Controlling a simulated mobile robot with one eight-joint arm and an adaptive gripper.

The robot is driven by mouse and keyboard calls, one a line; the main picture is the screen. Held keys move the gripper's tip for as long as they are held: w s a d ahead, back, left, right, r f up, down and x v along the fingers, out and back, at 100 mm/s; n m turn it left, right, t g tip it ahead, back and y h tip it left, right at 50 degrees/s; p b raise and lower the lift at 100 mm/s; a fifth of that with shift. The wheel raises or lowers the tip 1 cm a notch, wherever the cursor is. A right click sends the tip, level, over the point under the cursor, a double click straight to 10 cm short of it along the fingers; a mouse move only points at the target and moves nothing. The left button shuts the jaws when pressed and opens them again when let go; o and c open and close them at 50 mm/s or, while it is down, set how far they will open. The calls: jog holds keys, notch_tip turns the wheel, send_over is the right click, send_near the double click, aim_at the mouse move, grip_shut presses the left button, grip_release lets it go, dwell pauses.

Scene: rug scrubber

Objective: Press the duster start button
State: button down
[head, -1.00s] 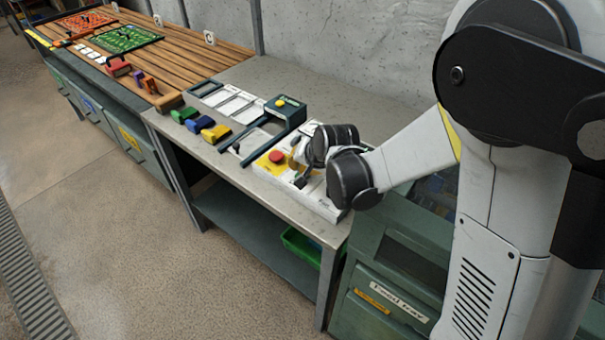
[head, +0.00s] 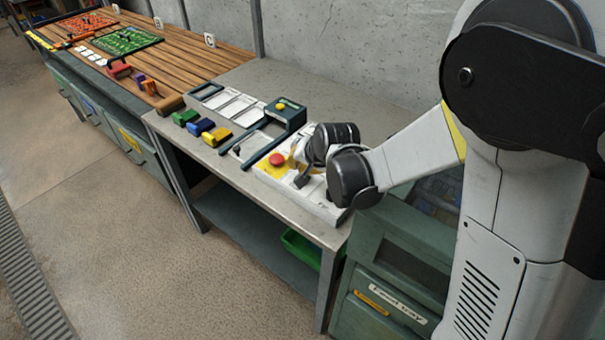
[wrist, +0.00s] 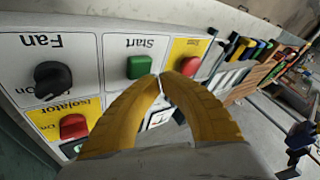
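The white control panel (head: 322,208) lies at the near right of the grey bench. In the wrist view its labels are upside down. The green Start button (wrist: 139,67) sits on a white square under the word Start. My gripper (wrist: 161,77) has its yellow fingertips together, with nothing seen between them. The tips are just right of and below the green button in that picture; I cannot tell whether they touch it. In the head view my wrist covers that part of the panel and the green button is hidden.
Beside the Start button are a black Fan knob (wrist: 53,80), a red Isolator knob (wrist: 73,126) and a red button (wrist: 190,66) on yellow. A green frame with a yellow button (head: 280,106) and coloured blocks (head: 201,127) stand farther along the bench.

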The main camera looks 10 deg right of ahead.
dwell(0.3)
notch_tip(320, 180, up, 5)
jog(key=p, duration=0.3)
jog(key=shift+p, duration=0.35)
dwell(0.5)
